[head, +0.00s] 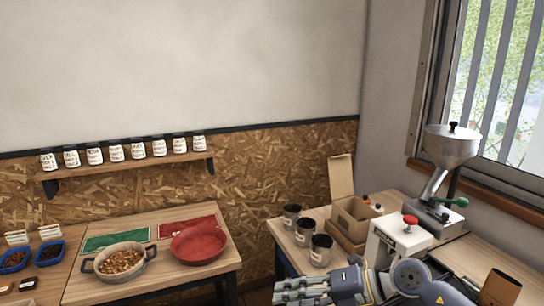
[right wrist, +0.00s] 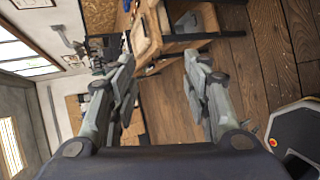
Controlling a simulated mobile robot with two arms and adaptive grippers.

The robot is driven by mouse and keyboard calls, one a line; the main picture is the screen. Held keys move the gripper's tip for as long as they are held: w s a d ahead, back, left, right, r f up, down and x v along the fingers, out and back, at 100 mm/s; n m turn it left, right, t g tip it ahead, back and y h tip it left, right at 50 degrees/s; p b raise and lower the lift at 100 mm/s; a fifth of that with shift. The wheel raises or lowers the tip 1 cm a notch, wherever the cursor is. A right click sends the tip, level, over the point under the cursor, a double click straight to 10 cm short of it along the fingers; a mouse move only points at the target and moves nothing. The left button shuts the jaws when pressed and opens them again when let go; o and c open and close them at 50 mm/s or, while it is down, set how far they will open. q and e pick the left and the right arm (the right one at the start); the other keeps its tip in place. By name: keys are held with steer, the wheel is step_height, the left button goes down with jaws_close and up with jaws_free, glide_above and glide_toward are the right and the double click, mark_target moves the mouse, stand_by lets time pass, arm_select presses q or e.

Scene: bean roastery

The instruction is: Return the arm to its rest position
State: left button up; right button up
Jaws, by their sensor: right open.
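My right arm and gripper (head: 300,290) show at the bottom of the head view, in front of the right-hand table. In the right wrist view the two fingers of my right gripper (right wrist: 158,75) are spread apart with nothing between them. Beyond the fingers are a wooden table and the plank floor (right wrist: 245,75). My left gripper is in neither view.
The left table (head: 180,270) bears a pot of beans (head: 120,262), a red bowl (head: 198,244) and blue trays (head: 50,252). Metal cups (head: 321,250), an open cardboard box (head: 352,217) and a grinder (head: 446,160) stand on the right table. Jars (head: 116,153) line a wall shelf.

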steer(key=a+r+m+t+y, duration=0.3)
steer(key=a+r+y, duration=0.2)
steer(key=r, duration=0.1)
steer(key=w+d+r+m+t+h, duration=0.25)
steer(key=d+r+m+t, duration=0.25)
steer(key=m+t, duration=0.5)
steer(key=s+d+f+m+h, duration=0.4)
steer(key=d+f+m+h, duration=1.1)
steer(key=f+m, duration=0.2)
steer(key=s+f+m+g, duration=0.1)
steer(key=s+f+g, duration=0.35)
steer(key=s, duration=0.35)
steer(key=s+d+f+m+g, duration=0.1)
steer(key=s+f+g, duration=0.2)
steer(key=s+f, duration=0.4)
steer(key=s+f+m+g, duration=0.1)
steer(key=s+f+g, duration=0.3)
steer(key=s, duration=0.6)
step_height(320, 180, down, 26)
steer(key=s+g, duration=0.1)
steer(key=g, duration=0.1)
steer(key=s+d+f, duration=0.3)
steer(key=s+f, duration=1.3)
steer(key=s, duration=0.1)
steer(key=shift+s+f+n+g, duration=0.2)
steer(key=shift+f+n+g, duration=0.15)
steer(key=shift+g, duration=0.1)
